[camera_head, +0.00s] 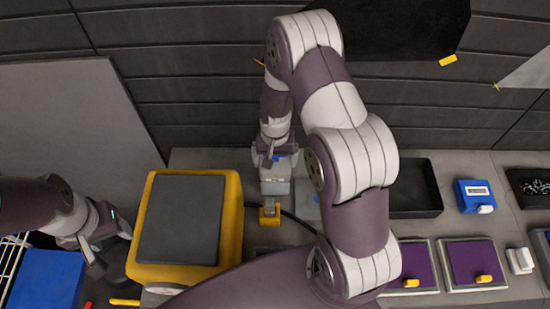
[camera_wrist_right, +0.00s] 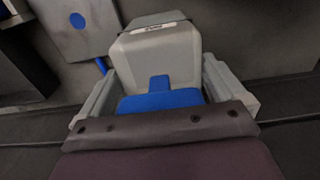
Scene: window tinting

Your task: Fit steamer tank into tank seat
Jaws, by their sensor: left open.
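The grey steamer tank (camera_head: 275,188), with a blue part on it, is below my right gripper (camera_head: 275,160). In the right wrist view the tank (camera_wrist_right: 160,55) lies between the two fingers of my right gripper (camera_wrist_right: 162,95), which fit close along its sides. A grey plate with a blue round spot (camera_wrist_right: 78,22) is beside the tank; whether it belongs to the tank seat I cannot tell. A small yellow holder (camera_head: 270,216) is just in front of the tank. Contact beneath the tank is hidden. My left gripper (camera_head: 108,250) is open and empty, left of the yellow box.
A yellow box with a dark lid (camera_head: 180,220) stands between my grippers. A black tray (camera_head: 432,207), a blue box (camera_head: 474,196) and purple pads (camera_head: 478,262) are on the right. A blue item (camera_head: 45,280) is at lower left. My right arm hides the middle of the bench.

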